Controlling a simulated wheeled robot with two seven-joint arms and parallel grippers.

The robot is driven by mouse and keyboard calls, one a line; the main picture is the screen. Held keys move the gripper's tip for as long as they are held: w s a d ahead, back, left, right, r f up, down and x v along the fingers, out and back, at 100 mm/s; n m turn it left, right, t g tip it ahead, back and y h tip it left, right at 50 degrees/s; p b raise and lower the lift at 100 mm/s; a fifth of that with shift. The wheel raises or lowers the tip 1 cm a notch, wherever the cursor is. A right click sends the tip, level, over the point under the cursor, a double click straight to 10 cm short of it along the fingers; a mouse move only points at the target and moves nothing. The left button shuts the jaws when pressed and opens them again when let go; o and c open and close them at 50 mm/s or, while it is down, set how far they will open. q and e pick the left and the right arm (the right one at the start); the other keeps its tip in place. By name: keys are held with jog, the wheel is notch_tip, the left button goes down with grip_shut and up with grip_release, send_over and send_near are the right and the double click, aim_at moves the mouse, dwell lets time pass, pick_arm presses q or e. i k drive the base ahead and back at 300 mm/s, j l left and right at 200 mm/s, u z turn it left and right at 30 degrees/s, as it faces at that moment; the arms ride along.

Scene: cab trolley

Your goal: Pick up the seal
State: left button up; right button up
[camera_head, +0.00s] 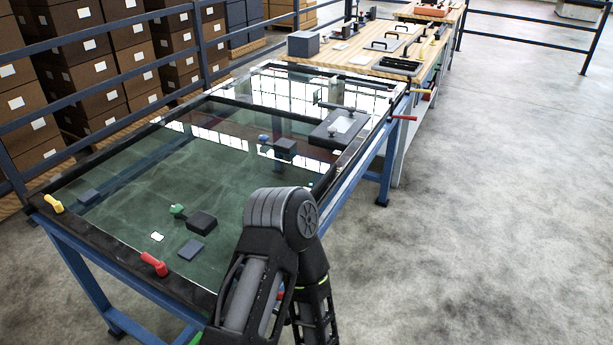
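No single thing can be told for certain as the seal. A glass-topped blue trolley (85,267) has a black strip (108,248) along its edge. On the glass are a black block (201,221) beside a green knob (177,210), a dark flat pad (191,249), a small white tag (157,237) and another dark pad (88,196). Farther back are a dark block (285,148) near a blue knob (263,138) and a grey case (318,137). One dark arm of mine rises at the bottom centre and hides the near right corner. Neither gripper's fingertips show.
A red clamp (154,263) and a yellow clamp (53,204) sit on the trolley edge. A wooden bench (377,48) with tools and a grey box (303,44) stands behind. Railings and stacked brown boxes (75,60) line the left. The floor at right is clear.

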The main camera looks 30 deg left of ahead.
aim_at(385, 60)
jog(key=u, duration=0.6)
jog(key=z, duration=0.7)
jog(key=i, duration=2.95)
jog(key=i+u, duration=0.15)
jog(key=u, duration=1.2)
jog(key=l, duration=0.1)
